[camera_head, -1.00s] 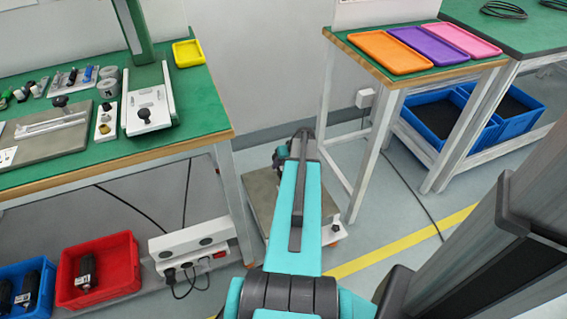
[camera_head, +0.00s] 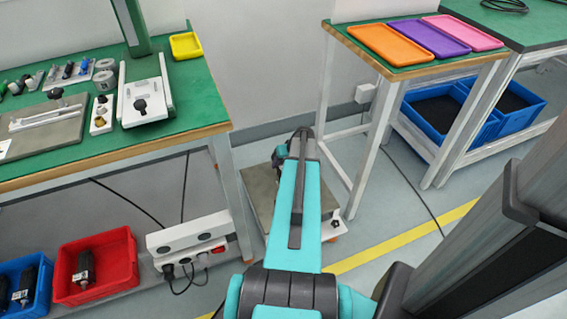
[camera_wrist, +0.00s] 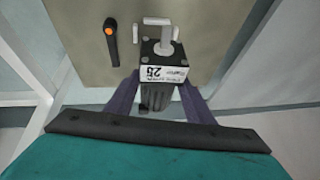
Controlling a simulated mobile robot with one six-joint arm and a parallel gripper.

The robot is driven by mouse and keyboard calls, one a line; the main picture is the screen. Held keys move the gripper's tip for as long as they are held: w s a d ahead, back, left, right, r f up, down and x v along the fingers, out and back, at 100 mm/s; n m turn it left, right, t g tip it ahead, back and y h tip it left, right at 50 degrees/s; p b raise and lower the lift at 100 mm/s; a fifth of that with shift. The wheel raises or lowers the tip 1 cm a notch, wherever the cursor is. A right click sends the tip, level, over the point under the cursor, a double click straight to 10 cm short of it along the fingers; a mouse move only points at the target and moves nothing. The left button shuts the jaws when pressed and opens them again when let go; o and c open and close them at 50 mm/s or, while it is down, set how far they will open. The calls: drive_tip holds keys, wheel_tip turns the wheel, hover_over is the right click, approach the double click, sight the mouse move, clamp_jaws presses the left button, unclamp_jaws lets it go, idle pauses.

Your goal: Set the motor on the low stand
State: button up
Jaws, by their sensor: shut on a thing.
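The low stand (camera_head: 260,187) is a small grey-beige plate on the floor between the workbench and the tray table. My arm covers part of it in the head view. The wrist view looks down on the stand's plate (camera_wrist: 210,30). My gripper (camera_wrist: 160,98) is shut on the motor (camera_wrist: 158,76), a dark ribbed body with a black square end and a white label. The motor is over the plate near its edge; I cannot tell whether it touches. A pale metal bracket (camera_wrist: 158,21) and a black lever with an orange button (camera_wrist: 110,42) show beside it.
The green workbench (camera_head: 190,105) stands left, with a red bin (camera_head: 128,262) and a power strip (camera_head: 190,236) below. The table with orange (camera_head: 385,45), purple and pink trays stands right. Blue crates (camera_head: 440,140) sit beneath the neighbouring bench. A cable crosses the floor.

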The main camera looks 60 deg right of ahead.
drive_tip(key=shift+r+h, duration=0.25)
drive_tip(key=shift+h, duration=0.05)
drive_tip(key=shift+f+b, duration=0.65)
drive_tip(key=shift+f, duration=0.55)
idle(0.9)
drive_tip(key=shift+f+b, duration=0.5)
drive_tip(key=shift+f, duration=0.55)
drive_tip(key=shift+f, duration=0.45)
idle(1.1)
drive_tip(key=o, duration=1.2)
drive_tip(key=shift+f, duration=0.1)
